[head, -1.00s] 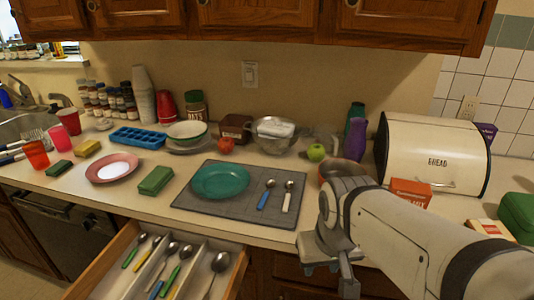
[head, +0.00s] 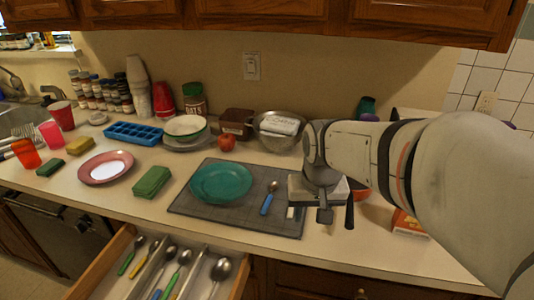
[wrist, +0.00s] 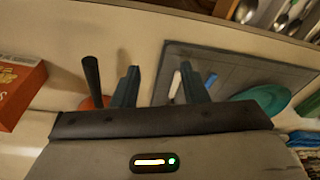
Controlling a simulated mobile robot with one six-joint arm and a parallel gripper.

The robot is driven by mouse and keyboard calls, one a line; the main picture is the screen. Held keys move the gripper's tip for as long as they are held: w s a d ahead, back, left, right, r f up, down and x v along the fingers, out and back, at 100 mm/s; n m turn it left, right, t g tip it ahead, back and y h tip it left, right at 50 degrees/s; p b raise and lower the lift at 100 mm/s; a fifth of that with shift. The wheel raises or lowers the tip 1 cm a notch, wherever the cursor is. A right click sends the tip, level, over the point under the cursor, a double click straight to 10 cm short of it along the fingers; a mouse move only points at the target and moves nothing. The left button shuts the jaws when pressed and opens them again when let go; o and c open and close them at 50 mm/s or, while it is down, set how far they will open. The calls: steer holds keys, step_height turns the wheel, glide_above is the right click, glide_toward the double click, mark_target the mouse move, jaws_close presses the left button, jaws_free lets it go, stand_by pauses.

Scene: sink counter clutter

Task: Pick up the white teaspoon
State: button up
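The white teaspoon (head: 290,213) lies on the grey mat. In the head view only a bit of its white handle shows beside my gripper (head: 312,214), which hides the rest. In the wrist view the white handle (wrist: 174,84) appears between my gripper's fingers (wrist: 160,72), closer to the right finger. The fingers are apart with nothing held. They seem to be above the mat's right edge; their exact height is unclear. A blue-handled spoon (head: 267,204) lies just left of the white one in the head view.
A teal plate (head: 221,183) lies on the grey mat (head: 200,209). A red box (head: 407,225) and a partly hidden orange bowl (head: 359,191) are to the right. A metal bowl (head: 270,141) stands behind. An open drawer (head: 95,262) with several spoons is in front.

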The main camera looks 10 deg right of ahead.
steer(key=w+m, duration=0.1)
steer(key=w, duration=0.3)
steer(key=w+f, duration=0.1)
steer(key=w, duration=0.4)
steer(key=w+m, duration=0.1)
steer(key=w, duration=0.4)
steer(key=shift+w+f+m+g+p, duration=0.1)
steer(key=shift+f+m+g+p, duration=0.2)
steer(key=shift+p, duration=0.1)
steer(key=shift+w+f+p, duration=0.1)
steer(key=shift+w+f, duration=0.15)
steer(key=shift+f, duration=1)
steer(key=shift+w+f+p, duration=0.15)
steer(key=shift+w+f, duration=0.15)
steer(key=shift+f, duration=0.95)
steer(key=shift+w+f+p, duration=0.1)
steer(key=shift+w+f, duration=0.15)
steer(key=shift+f, duration=1)
steer(key=shift+f, duration=0.15)
jaws_close()
